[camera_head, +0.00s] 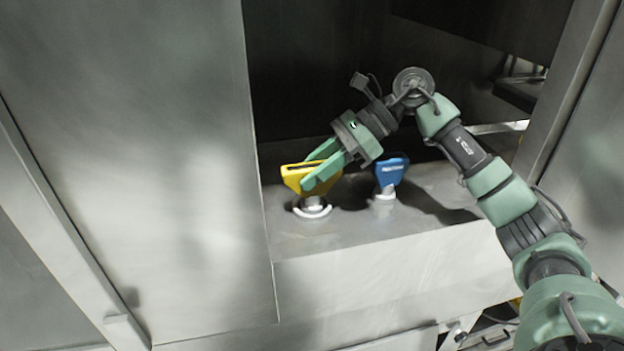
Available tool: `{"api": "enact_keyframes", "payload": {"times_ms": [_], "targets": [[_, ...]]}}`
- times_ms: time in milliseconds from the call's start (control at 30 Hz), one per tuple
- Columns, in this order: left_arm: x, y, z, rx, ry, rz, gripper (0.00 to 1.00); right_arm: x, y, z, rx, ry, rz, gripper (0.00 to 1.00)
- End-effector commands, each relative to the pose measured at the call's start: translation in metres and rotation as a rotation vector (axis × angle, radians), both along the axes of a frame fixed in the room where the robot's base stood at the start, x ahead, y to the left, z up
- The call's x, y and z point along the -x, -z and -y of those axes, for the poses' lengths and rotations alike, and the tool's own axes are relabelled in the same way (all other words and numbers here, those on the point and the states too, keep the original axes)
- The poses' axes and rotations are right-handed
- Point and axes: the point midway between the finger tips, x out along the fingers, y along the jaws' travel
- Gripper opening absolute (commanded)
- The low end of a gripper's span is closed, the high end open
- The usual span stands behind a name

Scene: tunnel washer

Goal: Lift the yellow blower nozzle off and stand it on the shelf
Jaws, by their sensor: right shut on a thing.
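The yellow blower nozzle (294,178) stands upright on a round white mount (312,210) near the left end of a grey ledge. My right gripper (314,172) reaches in from the right and is shut on the nozzle's wide top, with one green finger on its near side and the other on its far side. The nozzle's lower end meets the mount; I cannot tell whether it is still seated in it. My left gripper is not in view.
A blue nozzle (390,172) stands on its own mount (385,194) just right of the yellow one, close to my gripper. The grey ledge (400,225) lies in a recess, with a tall metal panel (150,150) at left and a metal post (565,90) at right.

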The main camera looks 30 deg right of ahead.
Motion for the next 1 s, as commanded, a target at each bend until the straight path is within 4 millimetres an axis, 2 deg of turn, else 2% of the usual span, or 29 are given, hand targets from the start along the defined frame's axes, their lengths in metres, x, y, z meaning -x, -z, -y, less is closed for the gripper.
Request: {"api": "enact_keyframes", "payload": {"times_ms": [167, 367, 467, 800, 1000], "targets": [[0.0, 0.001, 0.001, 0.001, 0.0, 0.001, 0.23, -0.001, -0.005, 0.0, -0.001, 0.001, 0.004, 0.0], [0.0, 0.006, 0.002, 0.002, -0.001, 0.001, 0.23, -0.001, -0.025, 0.0, -0.001, 0.0, 0.008, 0.0], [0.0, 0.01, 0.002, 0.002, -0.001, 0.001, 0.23, -0.001, -0.045, 0.0, -0.002, 0.001, 0.01, 0.0], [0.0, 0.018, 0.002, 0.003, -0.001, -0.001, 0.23, -0.001, -0.132, -0.001, -0.003, 0.0, 0.008, 0.0], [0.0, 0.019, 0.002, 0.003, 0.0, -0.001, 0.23, 0.0, -0.171, 0.0, -0.002, -0.001, 0.005, 0.0]]}}
